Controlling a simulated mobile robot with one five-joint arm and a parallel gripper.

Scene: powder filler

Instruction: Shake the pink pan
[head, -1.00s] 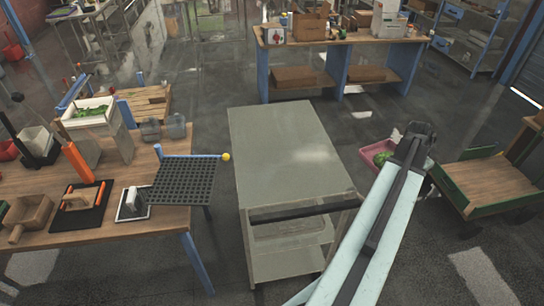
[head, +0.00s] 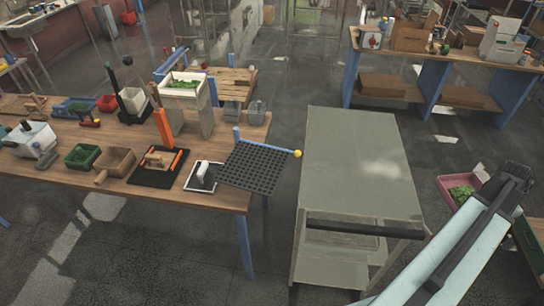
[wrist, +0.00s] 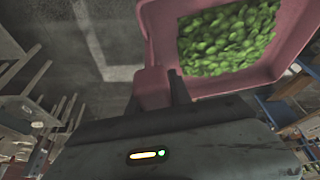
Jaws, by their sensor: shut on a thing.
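The pink pan (head: 452,191) hangs at the end of my arm at the right of the head view, right of the grey cart and above the floor. Green pieces (head: 461,193) lie in it. In the wrist view the pan (wrist: 155,45) fills the upper right, with a heap of green pieces (wrist: 228,38) inside. My gripper (wrist: 174,90) is shut on the pan's short pink handle (wrist: 152,88) at its near side. In the head view my own arm hides part of the pan and the fingers.
A grey cart (head: 360,150) with a flat empty top stands in the middle. A wooden workbench (head: 225,198) at left carries a black perforated grid (head: 254,167), a white tray (head: 182,92) on a stand and several containers. A blue-legged bench (head: 460,70) stands behind.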

